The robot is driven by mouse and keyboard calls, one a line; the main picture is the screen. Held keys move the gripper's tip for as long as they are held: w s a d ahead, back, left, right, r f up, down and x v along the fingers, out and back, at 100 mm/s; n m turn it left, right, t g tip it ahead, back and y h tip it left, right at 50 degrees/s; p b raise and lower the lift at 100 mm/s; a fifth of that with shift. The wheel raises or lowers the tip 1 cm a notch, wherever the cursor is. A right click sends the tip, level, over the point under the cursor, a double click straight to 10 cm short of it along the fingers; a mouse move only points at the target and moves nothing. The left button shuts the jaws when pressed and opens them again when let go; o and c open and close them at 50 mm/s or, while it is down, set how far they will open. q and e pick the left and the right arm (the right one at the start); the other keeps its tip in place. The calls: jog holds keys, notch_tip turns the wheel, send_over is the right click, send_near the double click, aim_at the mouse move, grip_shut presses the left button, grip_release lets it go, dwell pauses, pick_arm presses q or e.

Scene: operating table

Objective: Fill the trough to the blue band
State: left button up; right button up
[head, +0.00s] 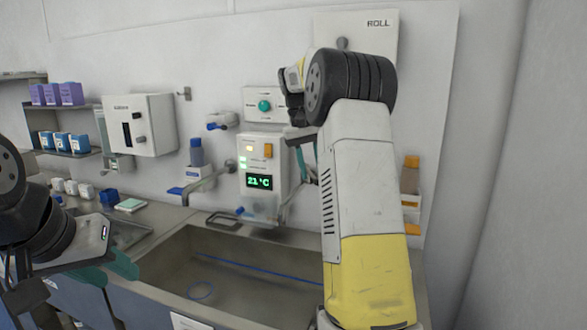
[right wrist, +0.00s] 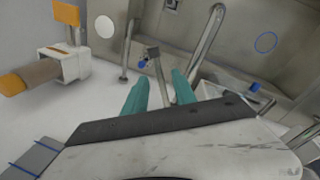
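The trough (head: 215,285) is a steel basin at the lower middle of the head view. A blue band (head: 255,268) runs along its inner wall; I cannot make out a water surface. The white wall unit (head: 262,160) reads 21 °C. My right gripper (right wrist: 160,88) is open and empty in the right wrist view. A metal lever or fitting with a blue part (right wrist: 147,58) lies beyond its teal fingers. My right forearm partly hides it in the head view. My left gripper (head: 112,268) looks open and empty, left of the trough.
A blue ring (head: 201,290) lies in the trough. A bottle with an orange cap (head: 410,170) hangs on the wall at the right. A control box with a green knob (head: 264,105) is above the wall unit. Shelves with small boxes (head: 62,142) are at the left.

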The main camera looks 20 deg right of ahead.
jog(key=shift+f, duration=0.1)
grip_shut()
dwell(1.4)
